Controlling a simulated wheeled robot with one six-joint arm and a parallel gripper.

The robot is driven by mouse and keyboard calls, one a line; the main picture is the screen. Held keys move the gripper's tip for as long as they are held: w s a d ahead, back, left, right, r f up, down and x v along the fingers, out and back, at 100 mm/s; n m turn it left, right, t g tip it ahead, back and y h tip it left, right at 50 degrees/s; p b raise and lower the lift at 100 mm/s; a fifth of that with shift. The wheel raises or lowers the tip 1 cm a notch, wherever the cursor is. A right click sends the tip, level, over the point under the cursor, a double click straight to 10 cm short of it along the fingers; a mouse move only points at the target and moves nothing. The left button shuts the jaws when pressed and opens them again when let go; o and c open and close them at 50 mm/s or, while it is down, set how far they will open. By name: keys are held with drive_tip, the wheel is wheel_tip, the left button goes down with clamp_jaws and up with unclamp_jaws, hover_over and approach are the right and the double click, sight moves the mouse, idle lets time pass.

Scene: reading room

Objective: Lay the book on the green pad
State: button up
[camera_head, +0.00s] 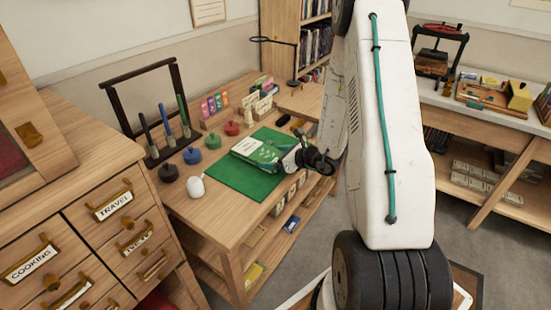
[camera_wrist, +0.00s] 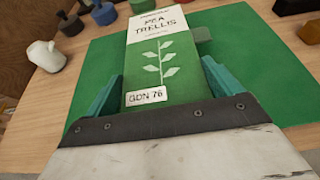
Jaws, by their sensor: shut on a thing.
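The book (camera_head: 252,147) has a green cover with a white top section and a pale plant drawing. In the wrist view the book (camera_wrist: 158,62) reads "PEA TRELLIS" with a "GDN 76" label near my gripper. My gripper (camera_wrist: 163,72) is shut on it, one teal finger along each side. In the head view my gripper (camera_head: 279,161) reaches in from the right. The green pad (camera_head: 226,177) lies flat on the wooden table and also shows in the wrist view (camera_wrist: 268,88). The book is over the pad; I cannot tell whether it touches it.

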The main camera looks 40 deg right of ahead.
drive_tip(key=shift+f, duration=0.2)
drive_tip(key=shift+f, duration=0.1)
drive_tip(key=o, duration=1)
drive_tip(key=shift+c, duration=0.2)
